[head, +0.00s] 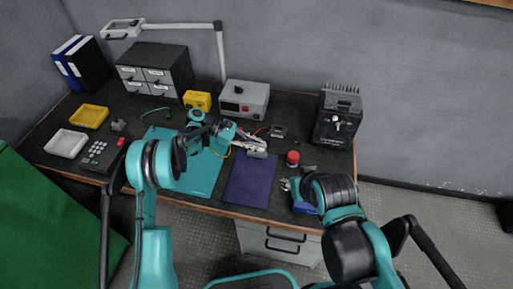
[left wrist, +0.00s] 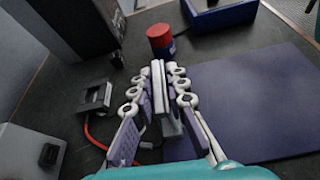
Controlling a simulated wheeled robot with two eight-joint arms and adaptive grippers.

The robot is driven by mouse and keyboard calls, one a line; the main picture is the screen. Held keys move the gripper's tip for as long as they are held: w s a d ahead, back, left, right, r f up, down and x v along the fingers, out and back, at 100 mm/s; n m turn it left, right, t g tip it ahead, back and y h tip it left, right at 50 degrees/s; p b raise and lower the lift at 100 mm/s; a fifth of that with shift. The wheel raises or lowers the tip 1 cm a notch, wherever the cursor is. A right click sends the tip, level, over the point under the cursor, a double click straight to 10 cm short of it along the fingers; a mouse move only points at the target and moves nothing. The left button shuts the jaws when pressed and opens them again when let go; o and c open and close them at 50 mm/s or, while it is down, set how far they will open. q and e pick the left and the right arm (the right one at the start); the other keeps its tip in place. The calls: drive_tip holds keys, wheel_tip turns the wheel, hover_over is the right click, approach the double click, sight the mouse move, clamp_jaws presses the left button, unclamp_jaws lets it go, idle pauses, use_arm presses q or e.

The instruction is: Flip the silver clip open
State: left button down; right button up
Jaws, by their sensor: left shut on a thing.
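My left gripper (head: 252,144) is over the back edge of the dark blue mat (head: 250,180). In the left wrist view its fingers (left wrist: 158,92) are closed on a narrow pale silver piece, which appears to be the silver clip (left wrist: 157,76). The clip stands on edge between the purple finger pads. The fingers hide much of it, and I cannot tell how far it is open. In the head view the clip is too small to make out clearly. My right gripper (head: 289,185) is near the table's front right; its fingers are too small to read.
A red-lidded jar (head: 293,158) stands right of the mat; it also shows in the left wrist view (left wrist: 160,38). A blue bin (head: 305,207) is near the front edge. A small dark device (left wrist: 95,97) with a red cable lies behind the left gripper. A black machine (head: 338,117) stands at right.

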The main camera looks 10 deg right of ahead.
use_arm(q)
drive_tip(key=shift+w+d+n+g, duration=0.2)
drive_tip(key=shift+w+n+g, duration=0.4)
drive_tip(key=shift+n, duration=0.4)
drive_tip(key=c, duration=1.6)
unclamp_jaws()
drive_tip(key=shift+w+f, duration=0.1)
drive_tip(key=shift+f, duration=0.05)
drive_tip(key=v, duration=1.2)
drive_tip(key=shift+w+d+r, duration=0.1)
drive_tip(key=shift+d+r, duration=0.1)
drive_tip(key=shift+r, duration=0.1)
